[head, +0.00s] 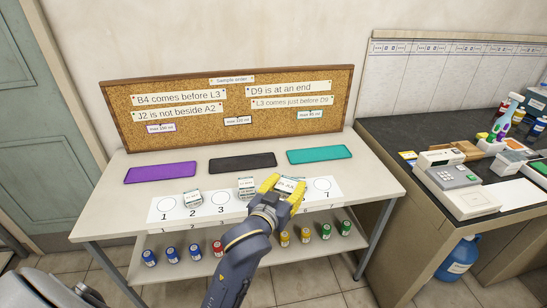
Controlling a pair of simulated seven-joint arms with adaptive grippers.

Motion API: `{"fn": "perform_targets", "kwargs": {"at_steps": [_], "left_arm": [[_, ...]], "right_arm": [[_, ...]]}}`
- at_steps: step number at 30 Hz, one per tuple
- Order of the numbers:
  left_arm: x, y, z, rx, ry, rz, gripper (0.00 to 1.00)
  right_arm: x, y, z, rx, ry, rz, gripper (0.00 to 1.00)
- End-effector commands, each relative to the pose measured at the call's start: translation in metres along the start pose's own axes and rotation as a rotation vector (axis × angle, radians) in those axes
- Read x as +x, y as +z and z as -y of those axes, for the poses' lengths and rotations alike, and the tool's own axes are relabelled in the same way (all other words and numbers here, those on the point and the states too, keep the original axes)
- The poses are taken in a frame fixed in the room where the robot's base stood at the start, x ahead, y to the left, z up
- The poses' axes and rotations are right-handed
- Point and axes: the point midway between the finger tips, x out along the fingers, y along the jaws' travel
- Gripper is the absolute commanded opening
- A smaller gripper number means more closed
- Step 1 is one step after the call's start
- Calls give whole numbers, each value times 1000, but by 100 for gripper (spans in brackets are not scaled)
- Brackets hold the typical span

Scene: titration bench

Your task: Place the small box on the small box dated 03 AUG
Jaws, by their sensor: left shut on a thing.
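My left gripper (282,193) has yellow fingertips and is shut on a small white box (290,184) with a printed date label, too small to read surely. It is over the right part of the white number strip (158,211); whether the box touches anything below cannot be told. Another small box (193,198) stands near circle 2. A further small box (246,182) stands near the strip's middle, left of my gripper; it may be two stacked boxes. Their dates are too small to read surely. My gripper hides part of the strip. My right gripper is not in view.
Purple (160,172), black (242,162) and teal (319,155) mats lie behind the strip, empty. A cork board (230,98) with notes stands at the back. Several coloured-capped jars (172,254) stand on the lower shelf. A dark side bench (400,140) holds instruments.

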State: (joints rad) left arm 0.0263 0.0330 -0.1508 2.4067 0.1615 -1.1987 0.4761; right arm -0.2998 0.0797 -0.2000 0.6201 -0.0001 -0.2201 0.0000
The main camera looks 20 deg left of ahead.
Motion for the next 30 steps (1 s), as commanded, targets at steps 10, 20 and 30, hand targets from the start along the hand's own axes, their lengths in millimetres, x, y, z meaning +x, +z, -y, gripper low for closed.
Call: {"fn": "perform_targets", "kwargs": {"at_steps": [10, 20, 30], "left_arm": [[44, -75, 48, -26, -135, -5, 20], [97, -111, 155, -69, -433, 3, 20], [111, -79, 209, -89, -591, 1, 20]], "right_arm": [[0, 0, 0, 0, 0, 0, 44], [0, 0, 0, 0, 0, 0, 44], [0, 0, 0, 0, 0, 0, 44]]}}
